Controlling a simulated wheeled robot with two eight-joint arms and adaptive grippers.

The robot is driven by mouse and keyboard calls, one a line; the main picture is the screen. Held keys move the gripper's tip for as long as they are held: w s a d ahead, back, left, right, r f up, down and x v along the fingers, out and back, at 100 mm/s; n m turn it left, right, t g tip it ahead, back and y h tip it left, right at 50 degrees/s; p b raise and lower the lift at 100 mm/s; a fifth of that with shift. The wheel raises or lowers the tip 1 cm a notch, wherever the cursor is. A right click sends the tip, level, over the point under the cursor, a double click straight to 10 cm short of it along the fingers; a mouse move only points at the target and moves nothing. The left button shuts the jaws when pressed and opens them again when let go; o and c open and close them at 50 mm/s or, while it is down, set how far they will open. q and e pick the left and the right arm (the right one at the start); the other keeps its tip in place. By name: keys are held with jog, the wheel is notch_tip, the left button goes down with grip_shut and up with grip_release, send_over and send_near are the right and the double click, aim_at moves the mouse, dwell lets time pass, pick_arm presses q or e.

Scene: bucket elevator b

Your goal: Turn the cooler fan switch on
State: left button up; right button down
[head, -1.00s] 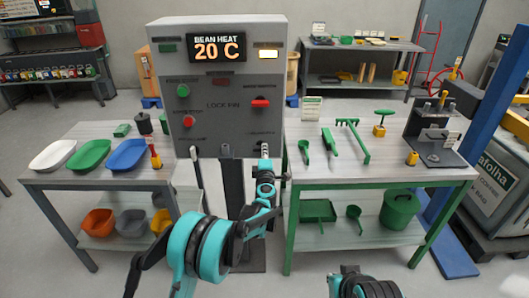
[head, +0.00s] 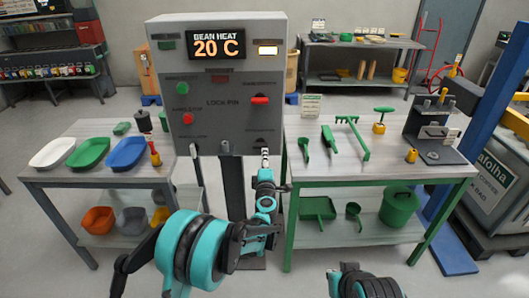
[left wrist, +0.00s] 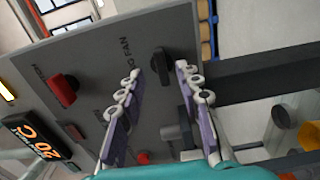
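The grey control panel (head: 222,130) stands upright between two tables, with a lit "20 C" display. In the left wrist view a black rotary knob (left wrist: 161,66) sits on the panel (left wrist: 120,45) beside a label ending in "FAN". My left gripper (head: 265,153) is at the panel's lower right in the head view and hides that knob. In the left wrist view its two fingers (left wrist: 158,112) are apart, with the knob beyond the gap between them; contact cannot be told. Only part of my right arm shows at the bottom of the head view.
A red switch (head: 260,100) sits above the left gripper; it also shows in the left wrist view (left wrist: 64,90). Green (head: 182,88) and red (head: 187,118) buttons are at the panel's left. Tables with trays (head: 89,152) and green tools (head: 328,139) flank the panel.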

pick_arm(q)
jog(key=s, duration=0.5)
jog(key=shift+s, duration=0.15)
jog(key=s+r+m+h, duration=0.4)
jog(key=r+m, duration=0.2)
jog(key=r, duration=0.3)
jog(key=s+a+r+m+g+h, duration=0.2)
jog(key=s+a+r+m+g, duration=0.1)
jog(key=s+m, duration=0.4)
jog(key=s+a+f+m+g+y, duration=0.1)
jog(key=s+a+f, duration=0.3)
jog(key=s, duration=0.5)
jog(key=s+a+f+m+g+y, duration=0.2)
jog(key=s+a+f+g+y, duration=0.1)
jog(key=s+a, duration=0.4)
jog(key=s+a+f+m+g+y, duration=0.1)
jog(key=s+a+f+g+y, duration=0.1)
jog(key=s+a+f+g, duration=0.2)
jog(key=s+a+f, duration=0.1)
jog(key=s+f, duration=0.2)
jog(key=s, duration=0.5)
jog(key=shift+a+m, duration=0.25)
jog(key=shift+m, duration=0.15)
